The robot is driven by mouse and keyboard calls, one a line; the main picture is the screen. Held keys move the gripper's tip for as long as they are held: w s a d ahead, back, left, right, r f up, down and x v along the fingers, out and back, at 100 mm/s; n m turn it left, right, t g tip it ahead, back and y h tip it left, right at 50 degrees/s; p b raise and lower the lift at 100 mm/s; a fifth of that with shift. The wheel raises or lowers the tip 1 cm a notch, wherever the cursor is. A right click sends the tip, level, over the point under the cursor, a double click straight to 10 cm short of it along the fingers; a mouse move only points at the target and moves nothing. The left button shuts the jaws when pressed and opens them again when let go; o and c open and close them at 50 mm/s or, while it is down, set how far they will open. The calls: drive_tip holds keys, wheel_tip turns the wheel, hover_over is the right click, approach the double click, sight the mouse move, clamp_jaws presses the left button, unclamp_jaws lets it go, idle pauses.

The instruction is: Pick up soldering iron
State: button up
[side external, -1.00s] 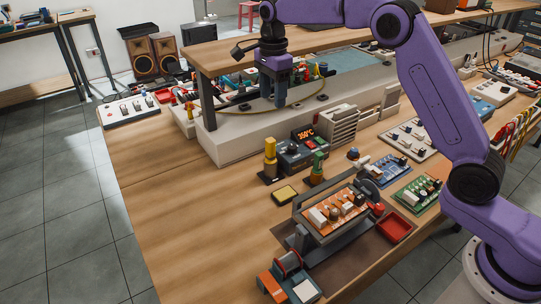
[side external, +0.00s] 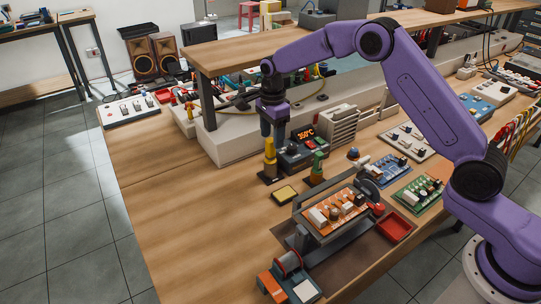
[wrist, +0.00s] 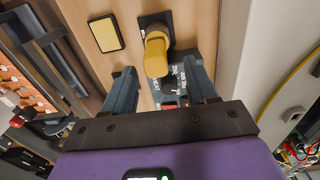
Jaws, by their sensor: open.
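The soldering iron (side external: 270,157), with a yellow handle, stands upright in a dark stand on the wooden bench in the side view. In the wrist view its yellow handle (wrist: 156,55) shows from above, just beyond my fingertips and roughly between them. My gripper (side external: 273,137) points down above and just behind the iron in the side view. In the wrist view my gripper (wrist: 162,80) has its two fingers spread apart with nothing held between them. Whether a finger touches the handle is not clear.
The soldering station (side external: 302,150) with a lit red display stands right beside the iron. A yellow sponge pad (side external: 285,194) lies in front. A circuit board in a holder (side external: 335,211) is nearby. The raised shelf (side external: 240,62) is behind my gripper. The bench's left part is clear.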

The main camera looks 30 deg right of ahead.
drive_tip(key=shift+s+a+f, duration=0.1)
drive_tip(key=shift+a+f, duration=0.05)
drive_tip(key=shift+f, duration=1.05)
drive_tip(key=shift+s+a+f, duration=0.1)
drive_tip(key=shift+a+f, duration=0.05)
drive_tip(key=shift+f, duration=1)
drive_tip(key=c, duration=1)
wheel_tip(320, 180, up, 10)
drive_tip(key=shift+f, duration=0.1)
